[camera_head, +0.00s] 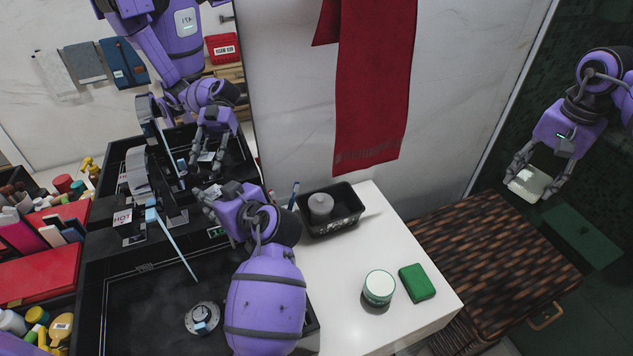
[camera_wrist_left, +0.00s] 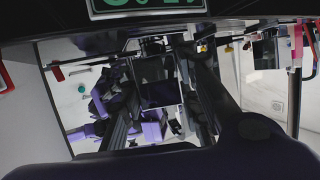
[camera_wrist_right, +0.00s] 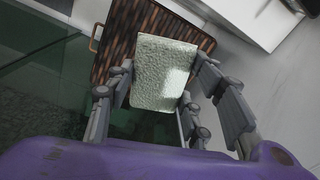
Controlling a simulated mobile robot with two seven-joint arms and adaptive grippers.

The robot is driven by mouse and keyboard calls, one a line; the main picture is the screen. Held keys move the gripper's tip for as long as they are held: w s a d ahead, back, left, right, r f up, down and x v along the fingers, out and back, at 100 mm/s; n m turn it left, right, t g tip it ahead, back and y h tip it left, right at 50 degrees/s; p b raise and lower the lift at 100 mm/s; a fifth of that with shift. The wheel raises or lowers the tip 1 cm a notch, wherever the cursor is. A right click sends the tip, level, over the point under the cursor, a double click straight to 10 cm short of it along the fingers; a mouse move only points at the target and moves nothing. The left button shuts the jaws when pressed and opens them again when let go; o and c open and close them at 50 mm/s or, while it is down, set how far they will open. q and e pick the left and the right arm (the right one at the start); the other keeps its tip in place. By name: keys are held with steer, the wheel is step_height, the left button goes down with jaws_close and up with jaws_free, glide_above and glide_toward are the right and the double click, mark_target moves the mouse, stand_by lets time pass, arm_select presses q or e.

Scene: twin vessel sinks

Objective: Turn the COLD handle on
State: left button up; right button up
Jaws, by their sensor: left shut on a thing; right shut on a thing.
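My right gripper (camera_head: 533,180) is shut on a pale green-white block (camera_wrist_right: 162,72), away from the sink.
The black basin (camera_head: 130,290) has a round drain (camera_head: 202,318). On the white counter (camera_head: 340,270) are a black tray (camera_head: 330,222), a white-lidded jar (camera_head: 379,287) and a green block (camera_head: 417,282). A wicker hamper (camera_head: 490,245) stands at right. A mirror reflects my body.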

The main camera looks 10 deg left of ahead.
stand_by(0.3)
arm_select(q)
steer(key=o, duration=0.9)
steer(key=shift+r, duration=0.1)
step_height(320, 180, up, 10)
steer(key=shift+f, duration=0.1)
